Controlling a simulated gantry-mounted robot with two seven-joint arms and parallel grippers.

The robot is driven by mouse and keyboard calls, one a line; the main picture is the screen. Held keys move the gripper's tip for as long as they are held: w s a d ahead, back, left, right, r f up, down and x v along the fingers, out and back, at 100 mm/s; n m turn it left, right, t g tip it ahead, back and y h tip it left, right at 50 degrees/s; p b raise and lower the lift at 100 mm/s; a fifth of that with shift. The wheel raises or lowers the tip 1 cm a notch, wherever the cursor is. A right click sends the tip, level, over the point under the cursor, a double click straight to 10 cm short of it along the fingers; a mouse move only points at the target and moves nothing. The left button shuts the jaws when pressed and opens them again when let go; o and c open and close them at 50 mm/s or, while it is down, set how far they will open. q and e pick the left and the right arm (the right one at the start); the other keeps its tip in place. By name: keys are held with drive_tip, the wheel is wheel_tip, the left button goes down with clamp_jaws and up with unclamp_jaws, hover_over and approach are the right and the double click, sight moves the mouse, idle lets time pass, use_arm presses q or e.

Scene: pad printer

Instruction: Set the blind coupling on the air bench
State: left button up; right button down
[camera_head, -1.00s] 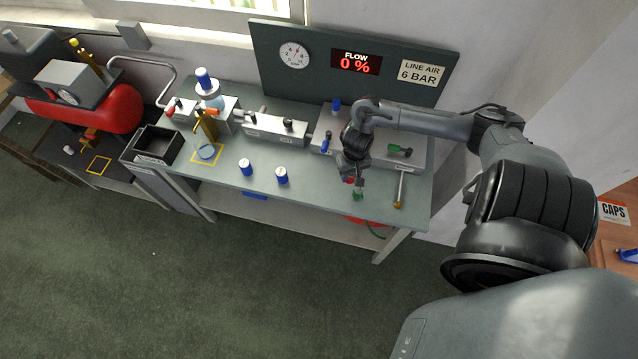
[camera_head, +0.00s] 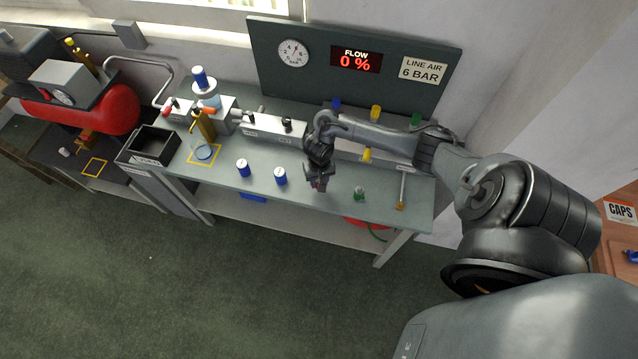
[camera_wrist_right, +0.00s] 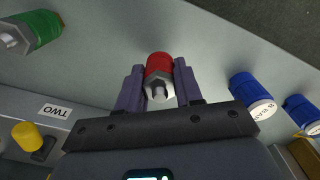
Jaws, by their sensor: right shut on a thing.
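My right gripper (camera_head: 318,184) is low over the front middle of the bench (camera_head: 225,180). In the right wrist view (camera_wrist_right: 158,88) its fingers are shut on a red coupling (camera_wrist_right: 159,65) with a metal hex end. Two blue cylinders with pale labelled ends, a left one (camera_head: 243,168) and a right one (camera_head: 281,176), stand left of the gripper. A partly readable label is on one blue cylinder (camera_wrist_right: 252,95) in the wrist view; I cannot tell which piece is the blind coupling. A green coupling (camera_head: 360,194) stands right of the gripper. My left gripper is out of view.
A metal rod with an orange end (camera_head: 401,190) lies at the right. A black tray (camera_head: 153,143) and a yellow-framed square (camera_head: 204,153) are at the left. The bench front between the cylinders is clear.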

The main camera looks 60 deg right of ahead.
wheel_tip(320, 180, down, 2)
drive_tip(key=shift+f, duration=0.1)
drive_tip(key=c, duration=0.7)
unclamp_jaws()
drive_tip(key=shift+f, duration=0.1)
drive_tip(key=shift+c, duration=0.2)
